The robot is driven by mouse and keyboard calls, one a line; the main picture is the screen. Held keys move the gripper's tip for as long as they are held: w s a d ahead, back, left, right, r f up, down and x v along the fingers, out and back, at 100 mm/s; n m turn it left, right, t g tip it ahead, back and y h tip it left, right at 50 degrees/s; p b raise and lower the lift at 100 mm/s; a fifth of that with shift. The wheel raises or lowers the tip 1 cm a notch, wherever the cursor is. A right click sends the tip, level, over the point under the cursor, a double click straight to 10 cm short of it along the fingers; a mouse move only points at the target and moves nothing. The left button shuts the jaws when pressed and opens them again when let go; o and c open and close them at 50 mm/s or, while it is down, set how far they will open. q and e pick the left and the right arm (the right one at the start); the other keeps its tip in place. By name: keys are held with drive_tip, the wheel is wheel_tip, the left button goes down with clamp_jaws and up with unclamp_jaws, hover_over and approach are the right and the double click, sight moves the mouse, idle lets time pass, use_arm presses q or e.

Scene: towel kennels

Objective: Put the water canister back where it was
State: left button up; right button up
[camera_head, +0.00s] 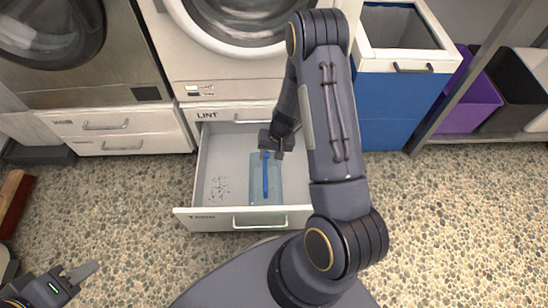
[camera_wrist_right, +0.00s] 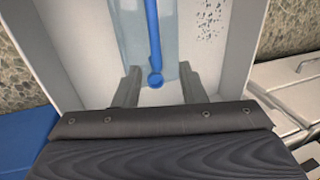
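The water canister (camera_head: 275,192) is a flat, translucent pale-blue box with a dark-blue bar along its top. My right gripper (camera_head: 270,155) is over the canister's rear end. In the right wrist view, the canister (camera_wrist_right: 174,40) shows ahead, and the fingers of my right gripper (camera_wrist_right: 158,80) are apart, on either side of the bar's rounded end, with gaps visible. My left gripper (camera_head: 82,275) is low at the left, away from the drawer; its finger opening is unclear.
Grey lint specks (camera_head: 219,187) lie in the drawer's left part. Washing machines stand behind, with closed drawers (camera_head: 105,125) at left. The pebbled floor in front is mostly clear.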

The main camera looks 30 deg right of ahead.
drive_tip(key=s+a+r+n+t+y, duration=0.1)
drive_tip(key=s+a+r, duration=0.15)
drive_tip(key=r, duration=0.95)
drive_tip(key=s+a+r+n+t+y, duration=0.1)
drive_tip(key=a+r+t, duration=0.15)
drive_tip(key=r, duration=0.95)
drive_tip(key=s+a+r+n, duration=0.1)
drive_tip(key=s+r, duration=0.3)
drive_tip(key=s, duration=0.4)
drive_tip(key=s+a+r+n, duration=0.1)
drive_tip(key=s+a+r, duration=0.2)
drive_tip(key=s, duration=0.6)
drive_tip(key=shift+r+n+t+h, duration=0.3)
drive_tip(key=shift+r+n+t, duration=0.1)
drive_tip(key=shift+r, duration=0.45)
drive_tip(key=shift+s, duration=0.1)
